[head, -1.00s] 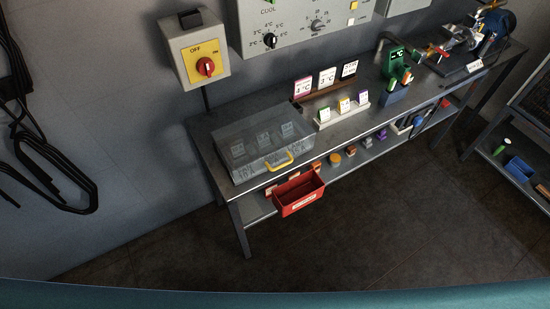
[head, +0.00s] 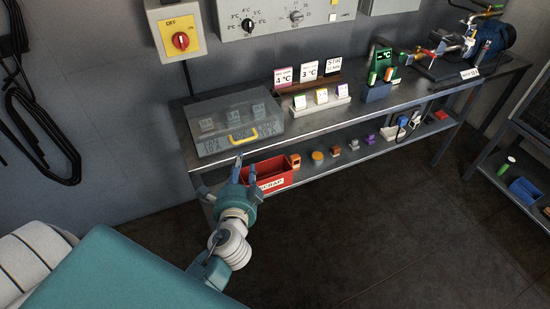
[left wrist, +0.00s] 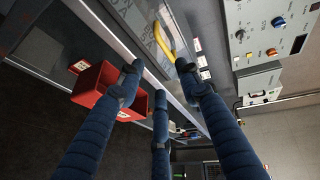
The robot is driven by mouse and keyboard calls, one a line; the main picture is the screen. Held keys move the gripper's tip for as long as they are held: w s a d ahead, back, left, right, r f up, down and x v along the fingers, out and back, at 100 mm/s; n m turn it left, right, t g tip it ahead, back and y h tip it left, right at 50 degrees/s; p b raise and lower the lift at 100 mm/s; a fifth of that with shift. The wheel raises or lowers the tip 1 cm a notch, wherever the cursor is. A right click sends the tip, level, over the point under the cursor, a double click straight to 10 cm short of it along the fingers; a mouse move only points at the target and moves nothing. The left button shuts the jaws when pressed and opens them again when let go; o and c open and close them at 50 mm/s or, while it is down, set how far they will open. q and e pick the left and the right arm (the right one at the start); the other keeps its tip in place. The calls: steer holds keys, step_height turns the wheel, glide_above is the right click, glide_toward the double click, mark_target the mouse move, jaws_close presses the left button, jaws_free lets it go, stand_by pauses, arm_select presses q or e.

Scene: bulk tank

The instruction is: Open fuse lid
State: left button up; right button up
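The fuse lid (head: 228,117) is a clear grey box-shaped cover at the left end of the metal bench, lying closed over several labelled fuses. Its yellow handle (head: 243,136) is on the front side; it also shows in the left wrist view (left wrist: 164,41). My left gripper (head: 246,165) is in front of the bench, just below the handle and apart from it. In the left wrist view its three blue fingers (left wrist: 160,82) are spread and empty, with the handle beyond their tips. My right gripper is not in view.
A red scrap bin (head: 270,173) sits on the lower shelf right beside my left gripper. A yellow panel with a red switch (head: 181,41) hangs on the wall above the lid. Card stands (head: 321,103) stand to the right. The floor in front is clear.

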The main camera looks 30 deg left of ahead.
mark_target(244, 144)
arm_select(q)
steer(key=x, duration=1.1)
steer(key=shift+a+r+p, duration=0.2)
steer(key=shift+r+p, duration=0.15)
steer(key=shift+p, duration=0.1)
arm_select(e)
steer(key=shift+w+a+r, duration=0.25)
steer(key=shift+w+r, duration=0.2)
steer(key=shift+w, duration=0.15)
arm_select(q)
jaws_close()
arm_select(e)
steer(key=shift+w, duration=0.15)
